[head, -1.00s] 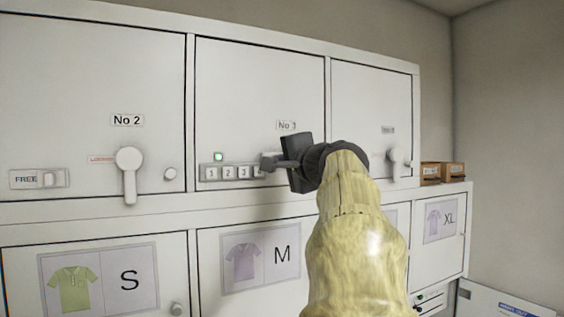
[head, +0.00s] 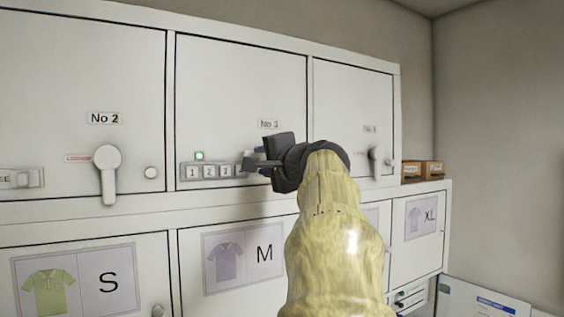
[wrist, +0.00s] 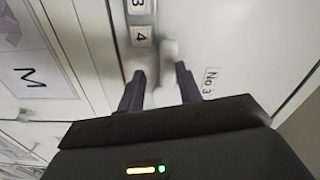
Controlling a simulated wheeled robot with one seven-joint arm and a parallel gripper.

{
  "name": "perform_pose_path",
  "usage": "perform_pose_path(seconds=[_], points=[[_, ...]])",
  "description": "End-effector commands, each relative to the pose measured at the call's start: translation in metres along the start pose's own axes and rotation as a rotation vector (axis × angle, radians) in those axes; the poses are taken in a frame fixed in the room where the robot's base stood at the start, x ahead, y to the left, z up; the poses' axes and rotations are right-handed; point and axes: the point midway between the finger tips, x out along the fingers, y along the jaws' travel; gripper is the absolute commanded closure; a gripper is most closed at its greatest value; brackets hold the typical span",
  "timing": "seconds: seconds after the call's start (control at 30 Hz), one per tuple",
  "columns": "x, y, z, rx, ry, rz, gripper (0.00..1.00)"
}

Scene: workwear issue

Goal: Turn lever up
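The white lever of locker No 3 shows in the wrist view (wrist: 168,50), blurred, in front of and between my fingers. In the head view my gripper (head: 258,158) hides most of it, beside the numbered keypad (head: 208,171). My gripper also shows in the wrist view (wrist: 160,78), with its two dark fingers apart. I see no firm contact with the lever. The lever on locker No 2 (head: 107,170) points down. The lever on the right-hand locker (head: 376,163) also points down.
A green light (head: 199,155) is lit above the keypad. Lower doors carry shirt signs, such as the M sign (head: 243,254). Small brown boxes (head: 432,170) stand on the ledge at right.

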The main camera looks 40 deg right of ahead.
Motion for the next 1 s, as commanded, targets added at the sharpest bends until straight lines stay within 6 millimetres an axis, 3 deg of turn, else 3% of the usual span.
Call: perform_pose_path(seconds=[1.0], points=[[-0.058,0.000,0.000,0.000,0.001,-0.002,0.60]])
